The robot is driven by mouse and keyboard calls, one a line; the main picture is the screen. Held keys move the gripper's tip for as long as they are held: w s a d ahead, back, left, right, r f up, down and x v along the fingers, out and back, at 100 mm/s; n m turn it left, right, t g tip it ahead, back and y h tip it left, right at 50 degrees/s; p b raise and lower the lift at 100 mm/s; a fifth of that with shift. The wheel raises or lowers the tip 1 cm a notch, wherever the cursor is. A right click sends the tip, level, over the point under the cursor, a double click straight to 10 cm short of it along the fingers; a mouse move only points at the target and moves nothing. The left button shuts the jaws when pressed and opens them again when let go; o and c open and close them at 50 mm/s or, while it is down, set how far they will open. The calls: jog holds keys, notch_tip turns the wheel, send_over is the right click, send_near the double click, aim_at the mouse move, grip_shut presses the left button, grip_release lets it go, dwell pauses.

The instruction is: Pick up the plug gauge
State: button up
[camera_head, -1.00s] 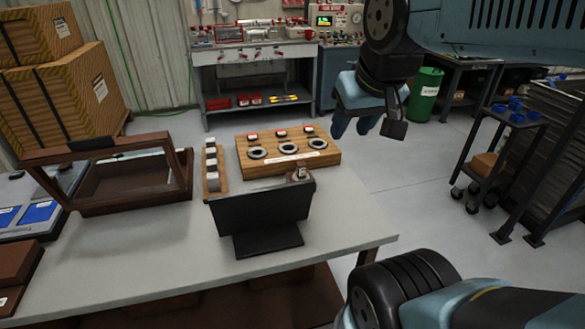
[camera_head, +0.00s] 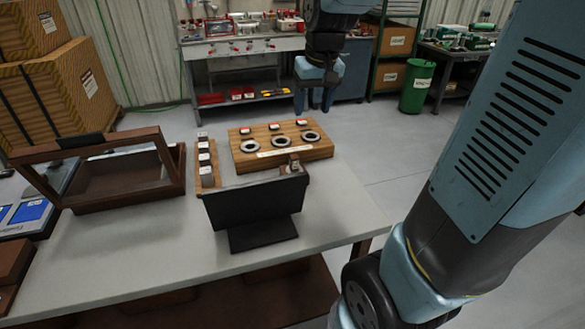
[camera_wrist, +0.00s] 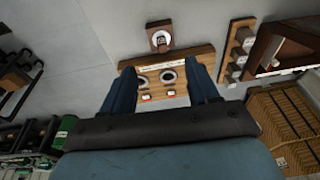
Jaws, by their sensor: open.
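My gripper (camera_head: 313,105) is open and empty, pointing down above the far side of the wooden board (camera_head: 320,152). In the wrist view its dark blue fingers (camera_wrist: 163,82) flank the board (camera_wrist: 190,58), which shows two grey rings; a finger may hide the third. A small wooden stand with a pale metal piece (camera_head: 294,163) is mostly hidden behind a black screen; it shows whole in the wrist view (camera_wrist: 160,38). A narrow wooden rack (camera_head: 205,180) holds several small metal blocks. I cannot tell for sure which piece is the plug gauge.
The black screen (camera_head: 255,204) stands at the near side of the board. A brown-framed glass-lidded case (camera_head: 130,187) is at left. The grey table (camera_head: 150,247) is bare at its front and right. A workbench (camera_head: 245,45) and a green bin (camera_head: 418,88) are behind.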

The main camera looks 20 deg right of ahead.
aim_at(294, 156)
jog(key=w+f+g, duration=0.3)
jog(key=w+f, duration=0.8)
jog(key=f, duration=0.9)
jog(key=shift+w+d, duration=0.15)
jog(key=shift+w, duration=0.2)
jog(key=shift+w+a+f, duration=0.1)
jog(key=shift+a+f, duration=0.1)
jog(key=shift+f, duration=1.15)
jog(key=shift+w+a+f, duration=0.1)
jog(key=shift+a+f, duration=0.1)
jog(key=shift+f, duration=1.1)
jog(key=shift+c, duration=0.4)
grip_shut()
